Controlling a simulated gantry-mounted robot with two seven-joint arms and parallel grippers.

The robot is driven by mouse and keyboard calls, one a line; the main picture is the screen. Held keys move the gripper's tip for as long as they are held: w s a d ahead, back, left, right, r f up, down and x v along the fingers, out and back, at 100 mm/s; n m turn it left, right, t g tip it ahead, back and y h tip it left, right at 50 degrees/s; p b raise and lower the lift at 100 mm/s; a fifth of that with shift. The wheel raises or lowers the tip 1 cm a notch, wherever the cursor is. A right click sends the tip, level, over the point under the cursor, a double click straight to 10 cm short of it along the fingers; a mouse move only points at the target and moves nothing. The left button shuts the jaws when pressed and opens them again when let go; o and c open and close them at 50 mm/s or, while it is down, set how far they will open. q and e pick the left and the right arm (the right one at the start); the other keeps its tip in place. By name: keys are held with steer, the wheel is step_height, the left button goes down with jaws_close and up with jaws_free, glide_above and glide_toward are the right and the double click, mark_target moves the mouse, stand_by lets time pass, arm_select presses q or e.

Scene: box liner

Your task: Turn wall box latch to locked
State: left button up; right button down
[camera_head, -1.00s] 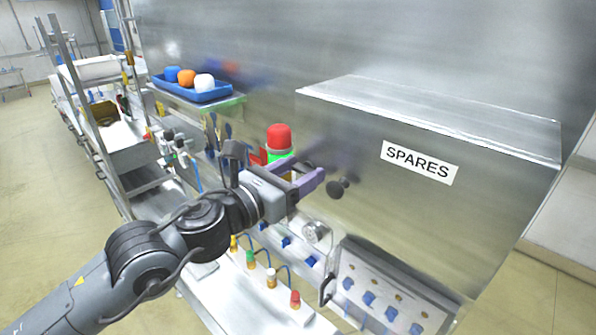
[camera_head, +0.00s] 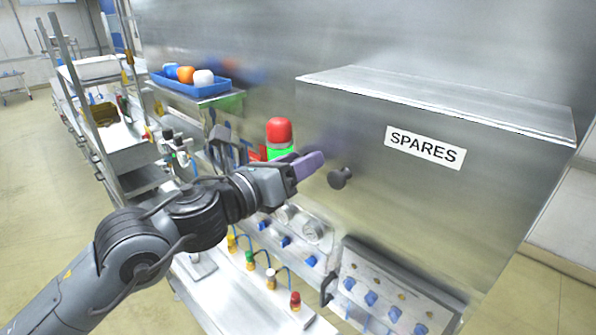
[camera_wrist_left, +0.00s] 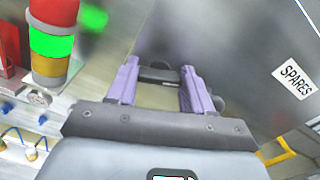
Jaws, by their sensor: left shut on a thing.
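The wall box (camera_head: 430,190) is a large grey metal cabinet labelled SPARES at the right of the head view. Its label (camera_wrist_left: 292,77) also shows in the wrist view. My left gripper (camera_head: 318,160) is at the left end of the box front, with its purple fingers pointing right. In the left wrist view, the fingers (camera_wrist_left: 160,78) are shut on a dark bar, the latch (camera_wrist_left: 158,75). In the head view the fingers hide the latch. A black round knob (camera_head: 339,178) stands out from the box front just right of the fingertips. My right gripper is not in view.
A red and green signal light (camera_head: 279,134) stands close behind the left gripper. A blue tray (camera_head: 190,88) with several coloured items sits on a shelf at upper left. Panels with blue knobs (camera_head: 370,298) lie below the box.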

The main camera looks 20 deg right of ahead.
arm_select(q)
steer(key=shift+w+f+n+b, duration=0.1)
steer(key=shift+n+b, duration=0.1)
steer(key=shift+n, duration=3.3)
steer(key=shift+w+f+n+b, duration=0.1)
steer(key=shift+n+b, duration=0.05)
steer(key=shift+n, duration=3.35)
steer(key=shift+a, duration=0.1)
steer(key=o, duration=1)
steer(key=shift+o, duration=0.2)
steer(key=shift+s+a, duration=0.1)
